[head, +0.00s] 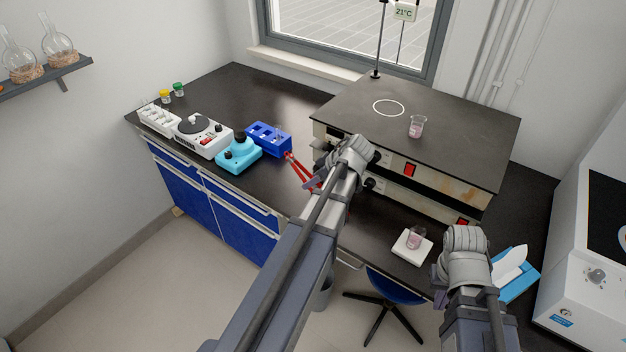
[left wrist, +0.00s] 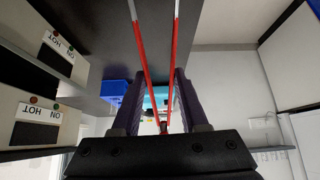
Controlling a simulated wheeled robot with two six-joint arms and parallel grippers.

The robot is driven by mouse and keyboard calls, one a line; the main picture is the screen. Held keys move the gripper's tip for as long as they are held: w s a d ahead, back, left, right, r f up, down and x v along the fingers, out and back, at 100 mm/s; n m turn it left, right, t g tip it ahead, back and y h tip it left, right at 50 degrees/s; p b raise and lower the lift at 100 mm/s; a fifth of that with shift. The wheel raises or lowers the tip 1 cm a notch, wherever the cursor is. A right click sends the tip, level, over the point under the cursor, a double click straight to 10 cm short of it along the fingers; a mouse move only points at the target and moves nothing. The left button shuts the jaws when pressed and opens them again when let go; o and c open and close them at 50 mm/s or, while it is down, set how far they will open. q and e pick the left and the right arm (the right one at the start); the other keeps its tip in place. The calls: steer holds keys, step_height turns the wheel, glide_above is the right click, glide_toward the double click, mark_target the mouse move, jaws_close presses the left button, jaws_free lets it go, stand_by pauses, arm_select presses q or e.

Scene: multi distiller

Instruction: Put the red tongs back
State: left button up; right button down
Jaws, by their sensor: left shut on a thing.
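The red tongs (head: 300,170) are above the dark bench, beside the blue rack (head: 268,138). In the left wrist view the tongs (left wrist: 149,60) have two long red arms with pale tips, running out between the dark fingers. My left gripper (head: 317,186) is shut on the tongs; its fingers also show in the left wrist view (left wrist: 159,85). My arm hides part of it in the head view. My right arm is at the lower right, and its jaws are too hidden to read.
A turquoise device (head: 238,153), a white device with a dark disc (head: 203,136) and a white rack (head: 159,118) stand left of the blue rack. A raised hotplate unit (head: 450,130) carries a beaker (head: 417,126). Another beaker (head: 415,237) stands on a white scale (head: 411,249).

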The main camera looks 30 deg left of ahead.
arm_select(q)
steer(key=o, duration=0.6)
steer(key=p+v, duration=0.5)
steer(key=v, duration=0.1)
steer(key=p+v, duration=0.6)
steer(key=v, duration=0.1)
steer(key=shift+a+r, duration=0.2)
steer(key=shift+a, duration=0.1)
steer(key=s+d+f+m+h, duration=0.1)
steer(key=s+d+m+h, duration=0.1)
steer(key=s+d+m, duration=0.3)
steer(key=s+d+f+m+h, duration=0.1)
steer(key=s+d+m+h, duration=0.1)
steer(key=s+d+m, duration=0.3)
steer(key=s+d+f+m+h, duration=0.2)
steer(key=s+d+m, duration=0.3)
steer(key=d+m, duration=0.6)
steer(key=shift+d+f+g, duration=0.15)
steer(key=shift+d+g, duration=0.25)
steer(key=shift+d, duration=1.3)
